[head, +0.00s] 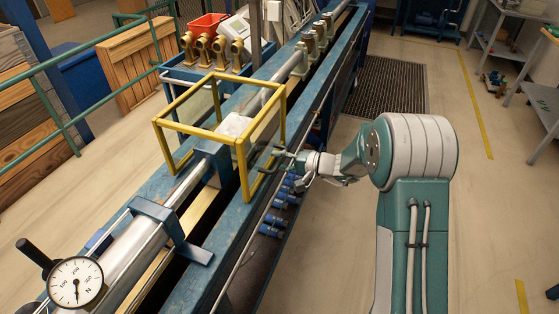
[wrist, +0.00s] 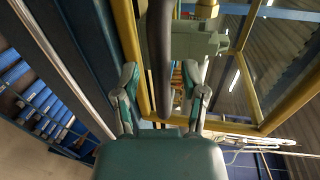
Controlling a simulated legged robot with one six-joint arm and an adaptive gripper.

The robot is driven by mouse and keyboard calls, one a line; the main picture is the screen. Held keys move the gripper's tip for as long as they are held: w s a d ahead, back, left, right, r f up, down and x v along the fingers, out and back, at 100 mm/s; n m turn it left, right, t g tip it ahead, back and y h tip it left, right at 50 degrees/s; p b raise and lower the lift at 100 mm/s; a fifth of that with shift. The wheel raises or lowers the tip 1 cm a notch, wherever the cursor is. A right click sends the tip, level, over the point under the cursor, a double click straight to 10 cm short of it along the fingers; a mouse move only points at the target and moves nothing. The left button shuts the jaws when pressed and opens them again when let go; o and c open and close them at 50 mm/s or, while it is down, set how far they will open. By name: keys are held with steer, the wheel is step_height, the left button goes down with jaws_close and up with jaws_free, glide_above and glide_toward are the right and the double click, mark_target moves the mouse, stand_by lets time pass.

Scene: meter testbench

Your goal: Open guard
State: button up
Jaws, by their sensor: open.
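The guard (head: 178,126) is a yellow-framed box with clear panels, standing over the blue testbench with its frame down around the pipe. In the wrist view its yellow frame (wrist: 128,35) runs up beside a dark upright bar (wrist: 160,50), which looks like its handle. My gripper (head: 280,158) is at the guard's right side, close to the frame. In the wrist view my gripper (wrist: 165,88) is open, with one finger on each side of the dark bar. I cannot tell whether either finger touches it.
The blue testbench (head: 228,222) runs diagonally, carrying a pipe and a dial gauge (head: 75,283). Blue fittings (head: 279,205) line its near side. Brass meters (head: 204,48) and a red bin (head: 207,25) stand behind. Floor to the right (head: 480,200) is mostly clear.

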jaws_close()
steer(key=shift+a, duration=0.1)
